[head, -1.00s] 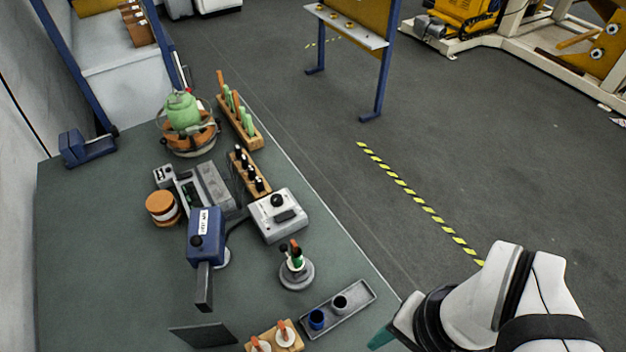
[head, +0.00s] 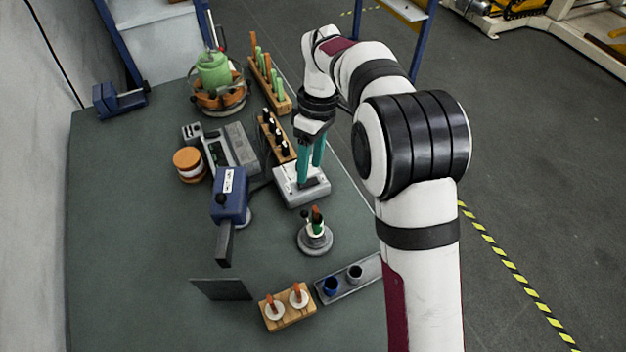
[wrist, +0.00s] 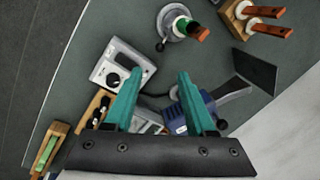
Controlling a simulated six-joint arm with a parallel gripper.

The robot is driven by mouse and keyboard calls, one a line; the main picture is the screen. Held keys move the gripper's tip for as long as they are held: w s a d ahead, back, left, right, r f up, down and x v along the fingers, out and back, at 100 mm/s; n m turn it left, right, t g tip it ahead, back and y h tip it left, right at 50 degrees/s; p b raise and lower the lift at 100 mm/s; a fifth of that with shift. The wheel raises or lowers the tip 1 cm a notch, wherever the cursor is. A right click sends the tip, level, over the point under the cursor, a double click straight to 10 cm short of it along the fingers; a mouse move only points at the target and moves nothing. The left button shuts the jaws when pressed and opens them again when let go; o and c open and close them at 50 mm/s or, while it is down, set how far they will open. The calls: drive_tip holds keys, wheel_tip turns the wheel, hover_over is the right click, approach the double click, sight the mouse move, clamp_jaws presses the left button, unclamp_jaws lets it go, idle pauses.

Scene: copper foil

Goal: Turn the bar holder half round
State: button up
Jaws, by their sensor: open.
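A round grey stand (head: 314,237) holding upright green and orange-red pieces, with a small black ball knob at its side, looks like the bar holder, though I cannot be sure. It also shows at the top of the wrist view (wrist: 178,20). My gripper (head: 311,174) points down with its teal fingers apart and empty. It is over the grey box with a black knob (head: 290,196), behind the stand and apart from it. In the wrist view the box (wrist: 110,62) lies left of the fingers. The fingers hide part of the box in the head view.
A blue labelled device (head: 229,188) stands left of the box. A wooden rack of black-topped tools (head: 270,130) is behind it. A grey tray with cups (head: 366,278) and a wooden block (head: 273,323) are in front. A dark upright plate (head: 222,289) stands front left.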

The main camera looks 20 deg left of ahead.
sight(305, 211)
drive_tip(key=s+f, duration=0.1)
drive_tip(key=f, duration=0.8)
drive_tip(key=s+f, duration=0.1)
drive_tip(key=f, duration=0.3)
drive_tip(key=shift+s+a+f, duration=0.2)
drive_tip(key=shift+s+f, duration=0.1)
clamp_jaws()
